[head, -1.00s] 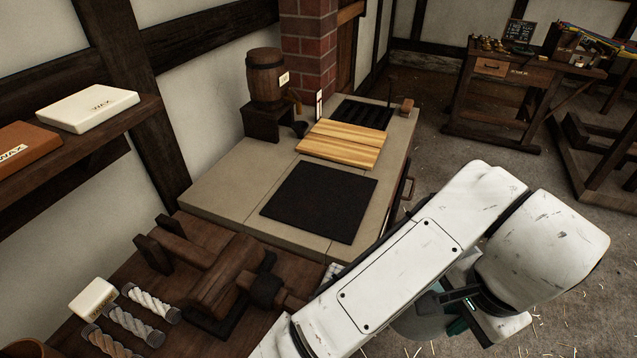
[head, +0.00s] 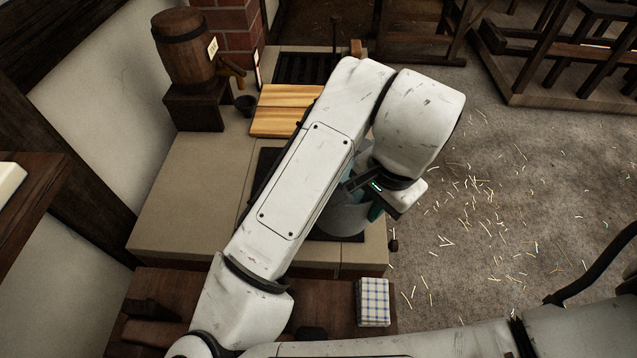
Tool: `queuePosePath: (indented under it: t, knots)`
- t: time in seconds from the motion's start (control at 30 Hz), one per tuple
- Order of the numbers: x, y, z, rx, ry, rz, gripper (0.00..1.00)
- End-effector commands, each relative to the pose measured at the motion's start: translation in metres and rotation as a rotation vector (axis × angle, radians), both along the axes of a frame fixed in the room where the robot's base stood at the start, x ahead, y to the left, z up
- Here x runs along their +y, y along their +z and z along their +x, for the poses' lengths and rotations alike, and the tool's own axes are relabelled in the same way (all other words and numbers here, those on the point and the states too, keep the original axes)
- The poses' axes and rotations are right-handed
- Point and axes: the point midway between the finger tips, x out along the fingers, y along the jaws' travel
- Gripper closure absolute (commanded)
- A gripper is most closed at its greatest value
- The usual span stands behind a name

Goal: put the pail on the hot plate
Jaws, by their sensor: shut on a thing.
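The grey pail (head: 345,219) hangs mostly hidden under my arm in the head view. My gripper (head: 372,198), with teal fingers, is shut on the pail at its upper right side. A flat black square plate (head: 268,160), which looks like the hot plate, lies on the pale counter. My arm covers most of this plate; its front edge shows just below the pail. The pail appears over the front right part of the plate. I cannot tell whether its base touches the plate.
A striped wooden board (head: 284,108) lies behind the plate, with a black grate (head: 300,67) beyond. A barrel (head: 184,48) on a stand (head: 195,108) and a small dark cup (head: 245,104) are at back left. A checked cloth (head: 373,302) lies in front.

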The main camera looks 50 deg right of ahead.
Motion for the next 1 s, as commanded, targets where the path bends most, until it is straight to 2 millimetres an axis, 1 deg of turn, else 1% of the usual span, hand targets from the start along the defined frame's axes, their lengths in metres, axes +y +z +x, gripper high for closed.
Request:
queuePosePath:
  t: [0.03,0.3,0.5,0.63,0.87,1.0]
  knots:
    - [-0.005,-0.003,0.01,0.002,0.004,0.0,1.0]
    - [-0.032,-0.028,0.063,0.001,0.002,0.002,1.0]
    - [-0.045,-0.064,0.088,0.002,0.003,0.001,1.0]
    - [-0.051,-0.078,0.098,0.001,0.002,0.0,1.0]
    - [-0.055,-0.089,0.106,-0.001,0.001,0.0,1.0]
    - [-0.055,-0.107,0.107,0.002,0.003,0.0,1.0]
